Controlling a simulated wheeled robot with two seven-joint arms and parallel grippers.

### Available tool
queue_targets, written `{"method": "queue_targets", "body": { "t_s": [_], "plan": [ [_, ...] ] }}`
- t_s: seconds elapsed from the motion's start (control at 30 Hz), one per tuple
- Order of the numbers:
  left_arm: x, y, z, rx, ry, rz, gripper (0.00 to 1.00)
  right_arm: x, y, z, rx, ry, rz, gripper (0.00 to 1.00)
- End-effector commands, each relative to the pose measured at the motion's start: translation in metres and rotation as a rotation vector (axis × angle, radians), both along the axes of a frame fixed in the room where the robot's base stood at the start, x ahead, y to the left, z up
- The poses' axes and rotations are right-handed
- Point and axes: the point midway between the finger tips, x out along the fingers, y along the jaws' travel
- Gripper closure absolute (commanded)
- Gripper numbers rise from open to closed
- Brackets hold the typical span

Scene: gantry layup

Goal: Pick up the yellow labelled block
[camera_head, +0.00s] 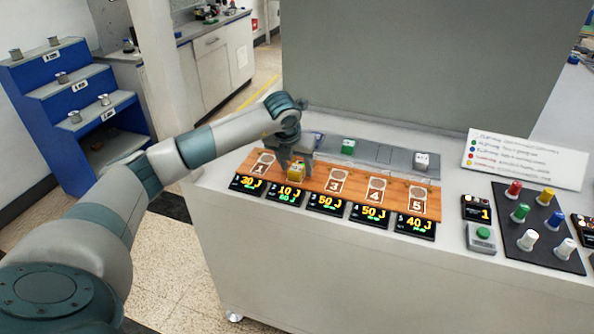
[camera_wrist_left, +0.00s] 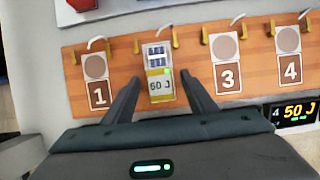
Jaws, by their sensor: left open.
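The yellow labelled block (camera_head: 296,174) stands on slot 2 of the orange-brown board, partly hidden by my left gripper. In the left wrist view the block (camera_wrist_left: 160,87) has a white top part with dark panels and a label that reads 60 J. My left gripper (camera_head: 297,158) is over slot 2 in the head view. In the left wrist view its two fingers (camera_wrist_left: 160,78) are open, one on each side of the block in the picture. Gaps show between the fingers and the block, and I cannot tell how far above it they are. My right gripper is not in view.
The board (camera_head: 353,187) has numbered slots, small hooks and displays along its front. A green block (camera_head: 348,147), a white block (camera_head: 422,160) and a partly hidden blue one (camera_head: 318,139) stand behind it. A knob panel (camera_head: 540,240) and a sign (camera_head: 525,158) are at the right.

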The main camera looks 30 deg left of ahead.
Motion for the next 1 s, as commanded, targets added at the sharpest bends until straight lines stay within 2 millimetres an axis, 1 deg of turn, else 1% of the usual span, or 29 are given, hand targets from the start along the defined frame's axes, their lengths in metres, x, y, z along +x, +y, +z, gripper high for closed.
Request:
{"method": "queue_targets", "body": {
  "t_s": [0.3, 0.33, 0.37, 0.4, 0.47, 0.5, 0.53, 0.57, 0.6, 0.87, 1.0],
  "plan": [
    [0.0000, 0.0001, 0.0002, 0.000, 0.000, 0.000, 0.48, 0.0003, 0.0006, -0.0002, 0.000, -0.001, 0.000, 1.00],
    [0.0000, 0.0002, 0.0002, 0.000, 0.000, 0.000, 0.51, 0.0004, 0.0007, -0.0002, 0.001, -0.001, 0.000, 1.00],
    [0.0000, 0.0001, 0.0002, 0.000, 0.000, 0.000, 0.58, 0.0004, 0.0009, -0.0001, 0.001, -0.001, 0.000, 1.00],
    [0.0000, 0.0001, 0.0002, 0.000, 0.000, 0.000, 0.68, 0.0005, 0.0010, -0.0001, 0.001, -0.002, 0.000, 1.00],
    [-0.0001, 0.0002, 0.0003, 0.000, 0.000, 0.000, 0.82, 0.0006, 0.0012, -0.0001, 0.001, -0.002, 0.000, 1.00],
    [-0.0001, 0.0002, 0.0003, 0.000, 0.000, 0.000, 0.91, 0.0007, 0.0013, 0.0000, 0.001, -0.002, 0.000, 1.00],
    [-0.0001, 0.0002, 0.0003, 0.000, 0.000, 0.000, 0.95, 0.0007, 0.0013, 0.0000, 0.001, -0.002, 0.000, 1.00],
    [-0.0001, 0.0002, 0.0003, 0.000, 0.000, 0.000, 0.95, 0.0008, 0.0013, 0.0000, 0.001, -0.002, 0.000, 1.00],
    [0.0001, 0.0002, 0.0007, 0.000, -0.001, 0.000, 0.99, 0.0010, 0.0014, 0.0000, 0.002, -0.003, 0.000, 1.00],
    [0.0002, 0.0003, 0.0014, 0.000, -0.001, 0.000, 0.99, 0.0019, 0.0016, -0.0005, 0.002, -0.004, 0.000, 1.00],
    [0.0006, 0.0003, 0.0052, 0.001, -0.003, 0.000, 0.99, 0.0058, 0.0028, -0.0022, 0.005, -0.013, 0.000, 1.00]
  ]
}}
